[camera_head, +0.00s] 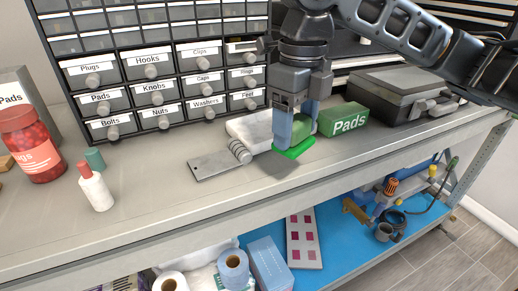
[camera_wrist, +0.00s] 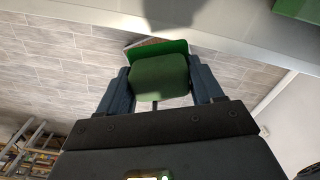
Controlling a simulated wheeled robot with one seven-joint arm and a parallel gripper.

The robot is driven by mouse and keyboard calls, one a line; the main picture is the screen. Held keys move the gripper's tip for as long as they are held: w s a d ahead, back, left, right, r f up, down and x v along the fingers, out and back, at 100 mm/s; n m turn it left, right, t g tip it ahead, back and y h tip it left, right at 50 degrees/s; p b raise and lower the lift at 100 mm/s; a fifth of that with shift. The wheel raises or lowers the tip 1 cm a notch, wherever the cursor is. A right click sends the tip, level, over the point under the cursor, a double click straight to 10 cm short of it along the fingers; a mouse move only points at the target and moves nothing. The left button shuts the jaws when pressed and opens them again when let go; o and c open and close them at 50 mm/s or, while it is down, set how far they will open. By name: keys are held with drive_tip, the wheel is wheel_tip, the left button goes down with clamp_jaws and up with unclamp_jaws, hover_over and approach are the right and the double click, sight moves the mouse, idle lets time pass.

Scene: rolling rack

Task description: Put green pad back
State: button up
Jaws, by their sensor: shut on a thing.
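My gripper (camera_head: 297,128) points down over the front part of the grey bench, its fingers shut on the green pad (camera_head: 296,149). In the wrist view the pad (camera_wrist: 160,77) sits between both fingers; it has a dark green rounded block and a flat bright green piece beyond it. The pad appears held above the bench top, though the exact gap is hard to judge. A green box labelled Pads (camera_head: 342,121) stands on the bench just right of my gripper. A corner of this box seems to show at the top right in the wrist view (camera_wrist: 298,9).
A grey drawer cabinet (camera_head: 155,85) with labelled drawers, one reading Pads, stands behind left. A white object (camera_head: 248,126), a coil and a metal plate (camera_head: 210,165) lie left of my gripper. A dark case (camera_head: 405,92) stands right.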

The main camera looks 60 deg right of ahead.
drive_tip(key=w+f, duration=0.1)
drive_tip(key=w, duration=0.1)
drive_tip(key=w+f, duration=0.1)
drive_tip(key=w, duration=0.1)
drive_tip(key=w+f, duration=0.1)
drive_tip(key=w, duration=0.1)
drive_tip(key=shift+w+d+f+p, duration=0.2)
drive_tip(key=shift+d+f+p, duration=0.05)
drive_tip(key=shift+f+p, duration=0.15)
drive_tip(key=shift+f, duration=2.05)
drive_tip(key=shift+f, duration=0.2)
drive_tip(key=o, duration=1)
drive_tip(key=shift+r, duration=0.15)
wheel_tip(320, 180, up, 12)
drive_tip(key=shift+r, duration=0.1)
